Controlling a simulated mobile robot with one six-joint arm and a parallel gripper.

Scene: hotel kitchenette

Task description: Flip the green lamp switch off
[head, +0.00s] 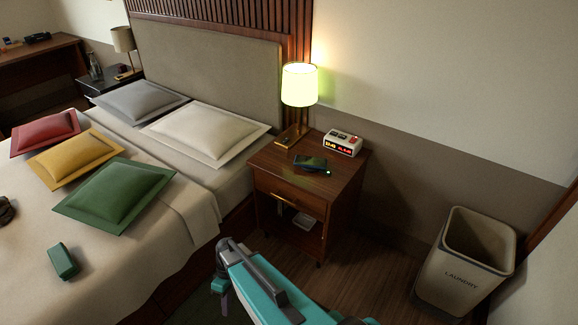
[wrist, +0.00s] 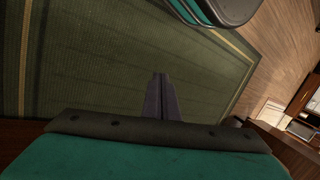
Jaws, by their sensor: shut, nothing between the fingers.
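A lit lamp (head: 299,86) with a glowing yellow-green shade stands on the wooden nightstand (head: 263,172) right of the bed. Its brass-coloured base (head: 289,136) sits at the back left of the top. I cannot make out a separate green switch on the lamp. My gripper (wrist: 160,78) is shut and empty, its two fingers together above the green rug in the wrist view. In the head view my teal arm is low in front of the nightstand, well away from the lamp, and the fingers are partly hidden.
The bed (head: 118,270) with several pillows fills the left. A laundry bin (head: 464,262) stands at right. Wood floor (head: 380,270) lies open between.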

